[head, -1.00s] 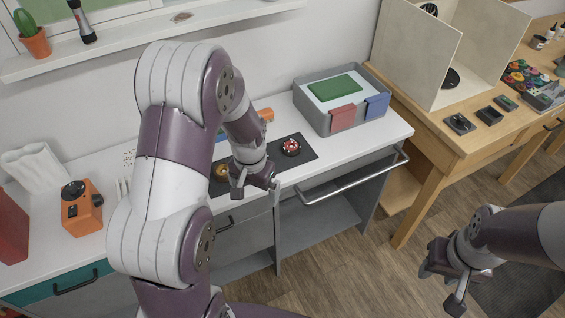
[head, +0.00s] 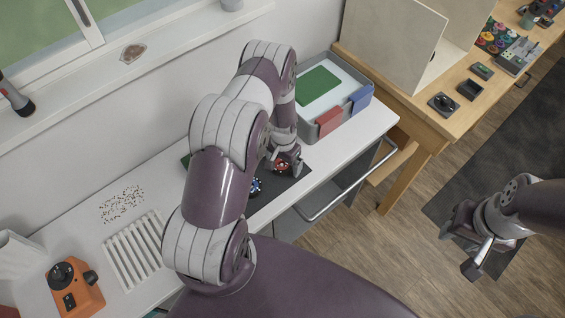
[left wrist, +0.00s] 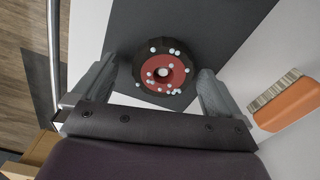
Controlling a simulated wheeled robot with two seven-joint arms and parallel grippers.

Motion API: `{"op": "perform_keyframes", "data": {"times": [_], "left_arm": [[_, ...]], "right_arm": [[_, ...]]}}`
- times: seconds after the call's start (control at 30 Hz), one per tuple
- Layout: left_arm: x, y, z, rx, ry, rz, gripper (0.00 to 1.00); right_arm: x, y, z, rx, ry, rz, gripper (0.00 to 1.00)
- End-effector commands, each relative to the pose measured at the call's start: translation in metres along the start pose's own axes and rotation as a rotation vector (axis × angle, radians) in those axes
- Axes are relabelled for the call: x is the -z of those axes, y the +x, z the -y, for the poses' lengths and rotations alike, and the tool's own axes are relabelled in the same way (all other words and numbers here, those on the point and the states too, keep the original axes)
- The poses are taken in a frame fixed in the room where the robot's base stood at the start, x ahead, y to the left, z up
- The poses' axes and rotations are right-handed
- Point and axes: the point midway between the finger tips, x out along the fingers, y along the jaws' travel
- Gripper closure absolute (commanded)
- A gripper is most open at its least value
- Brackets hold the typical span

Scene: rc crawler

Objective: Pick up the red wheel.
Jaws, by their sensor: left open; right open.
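The red wheel (left wrist: 162,72) lies flat on a dark mat (left wrist: 199,25) in the left wrist view. It has a black tyre, a red centre and several pale dots. My left gripper (left wrist: 157,88) is open, with one finger on either side of the wheel's near part. In the head view the red wheel (head: 283,167) is partly hidden by my left gripper (head: 284,164), which is low over the mat. Whether the fingers touch the wheel cannot be told. My right gripper (head: 469,246) is open and empty, out over the floor.
A blue-centred wheel (head: 256,185) sits left of the red one on the mat. A grey bin (head: 349,115) with red and blue small bins stands behind. An orange brush (left wrist: 288,106) lies beside my left gripper. A metal rail (head: 345,187) runs along the bench front.

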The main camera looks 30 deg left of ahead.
Motion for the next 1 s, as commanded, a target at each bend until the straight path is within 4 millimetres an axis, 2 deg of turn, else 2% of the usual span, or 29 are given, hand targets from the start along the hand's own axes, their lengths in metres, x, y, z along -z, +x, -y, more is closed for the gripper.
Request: {"op": "perform_keyframes", "data": {"times": [0.1,0.13,0.3,0.67,0.77,0.93,1.0], "left_arm": [[0.000,0.000,0.000,0.000,0.000,0.000,0.00],[0.000,0.000,0.000,0.000,0.000,0.000,0.04],[0.000,0.000,0.000,0.000,0.000,0.000,0.59],[0.000,-0.003,0.000,0.000,0.000,0.000,0.61],[0.001,-0.010,0.000,0.001,0.000,-0.002,0.61],[0.002,-0.036,0.001,0.002,0.000,-0.005,0.61],[0.009,-0.045,-0.012,0.001,0.005,-0.004,0.61]], "right_arm": [[0.000,0.001,0.000,0.000,0.000,0.000,0.57],[0.000,0.001,0.000,0.000,0.000,0.000,0.57],[0.000,0.001,0.000,0.000,0.000,0.000,0.57],[0.000,0.003,0.000,0.000,0.000,0.000,0.57],[-0.001,0.008,0.000,0.000,0.000,0.000,0.57],[-0.002,0.021,0.000,0.000,0.000,0.000,0.57],[-0.003,0.027,0.000,0.000,0.000,0.000,0.57]]}}
